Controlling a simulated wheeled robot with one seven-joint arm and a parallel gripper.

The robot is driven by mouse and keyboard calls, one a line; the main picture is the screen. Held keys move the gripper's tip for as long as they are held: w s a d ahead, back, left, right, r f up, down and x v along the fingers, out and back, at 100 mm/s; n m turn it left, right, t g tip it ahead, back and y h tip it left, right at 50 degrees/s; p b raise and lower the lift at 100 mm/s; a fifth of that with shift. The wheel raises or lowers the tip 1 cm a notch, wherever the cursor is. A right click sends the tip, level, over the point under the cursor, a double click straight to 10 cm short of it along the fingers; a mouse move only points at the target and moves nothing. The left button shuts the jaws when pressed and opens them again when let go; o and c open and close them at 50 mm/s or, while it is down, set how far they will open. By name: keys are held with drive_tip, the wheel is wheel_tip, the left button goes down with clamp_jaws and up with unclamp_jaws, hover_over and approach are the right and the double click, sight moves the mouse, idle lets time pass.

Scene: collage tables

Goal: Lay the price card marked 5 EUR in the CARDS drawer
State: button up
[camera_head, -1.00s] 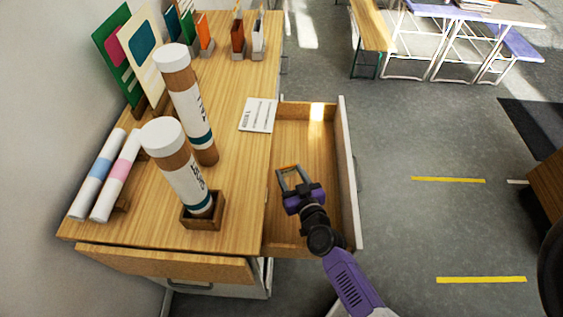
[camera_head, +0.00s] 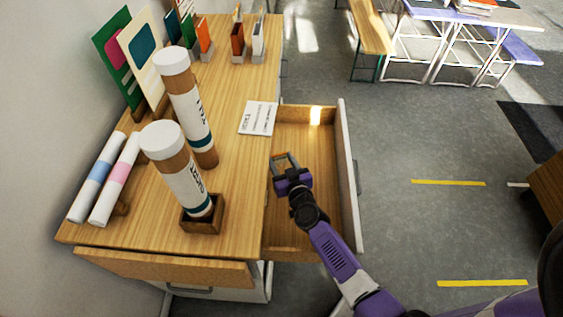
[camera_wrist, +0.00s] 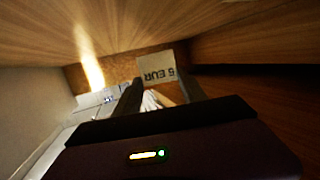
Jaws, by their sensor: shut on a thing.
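The price card marked 5 EUR (camera_wrist: 158,68) shows upside down at my fingertips in the wrist view. My gripper (camera_head: 285,157) is shut on it, over the open side drawer (camera_head: 322,150). In the head view only a thin orange-brown edge shows between the fingers. The wrist view shows the drawer's wooden walls around my gripper (camera_wrist: 160,88). I cannot read a CARDS label on the drawer, and I cannot tell whether the card touches its floor.
A printed white sheet (camera_head: 258,118) lies on the tabletop beside the drawer. Two white-capped tubes (camera_head: 186,105) (camera_head: 176,170) stand on the table (camera_head: 235,150). Another drawer (camera_head: 165,267) is slightly open at the near end. Card holders (camera_head: 238,45) stand at the back.

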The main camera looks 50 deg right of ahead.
drive_tip(key=shift+f+b, duration=0.3)
drive_tip(key=shift+f, duration=0.25)
drive_tip(key=o, duration=1.3)
drive_tip(key=shift+r, duration=0.1)
drive_tip(key=shift+r, duration=0.35)
drive_tip(key=v, duration=0.7)
drive_tip(key=shift+s+a+r+p, duration=0.1)
drive_tip(key=shift+s+r+p, duration=0.15)
drive_tip(key=shift+r+p, duration=0.05)
